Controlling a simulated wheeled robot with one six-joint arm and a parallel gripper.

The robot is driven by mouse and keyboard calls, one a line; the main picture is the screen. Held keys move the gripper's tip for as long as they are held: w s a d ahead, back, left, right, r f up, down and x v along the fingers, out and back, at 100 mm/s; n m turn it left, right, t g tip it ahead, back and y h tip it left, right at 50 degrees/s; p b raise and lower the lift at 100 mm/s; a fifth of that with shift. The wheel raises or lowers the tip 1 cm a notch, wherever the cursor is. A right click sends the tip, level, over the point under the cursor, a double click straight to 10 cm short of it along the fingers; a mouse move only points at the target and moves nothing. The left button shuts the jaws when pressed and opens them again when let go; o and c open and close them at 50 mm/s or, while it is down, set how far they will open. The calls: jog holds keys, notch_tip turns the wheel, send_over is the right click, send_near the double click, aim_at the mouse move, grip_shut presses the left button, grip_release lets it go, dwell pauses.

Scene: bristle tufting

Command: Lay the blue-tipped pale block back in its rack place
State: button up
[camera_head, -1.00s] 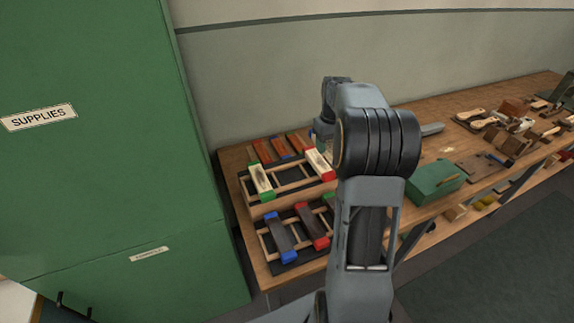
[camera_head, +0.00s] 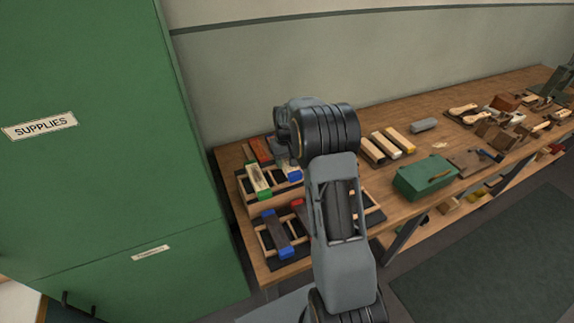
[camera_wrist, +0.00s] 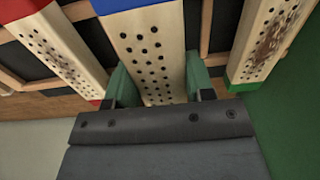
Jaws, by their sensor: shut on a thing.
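The blue-tipped pale block (camera_wrist: 145,45), drilled with rows of holes, is between the green fingers of my gripper (camera_wrist: 160,80) in the wrist view. The fingers are shut on it. It lies over the rack (camera_wrist: 95,45), between a red-tipped pale block (camera_wrist: 50,42) and a green-tipped pale block (camera_wrist: 268,42), roughly in line with them. I cannot tell whether it touches the rack rails. In the head view a blue end (camera_head: 293,174) shows beside my arm, right of the green-tipped block (camera_head: 258,180). My arm hides the gripper and the rest there.
A front rack holds dark blocks, one with blue tips (camera_head: 277,234). A green cabinet (camera_head: 100,140) stands close on the left. A green box (camera_head: 425,177) and several loose blocks (camera_head: 388,146) lie right of my arm on the bench (camera_head: 345,120).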

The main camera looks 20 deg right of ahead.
notch_tip(320, 180, down, 3)
jog(key=shift+d+r, duration=0.1)
jog(key=shift+r, duration=0.05)
jog(key=shift+f+b, duration=0.35)
jog(key=shift+f, duration=0.25)
jog(key=o, duration=1)
jog(key=shift+r, duration=0.1)
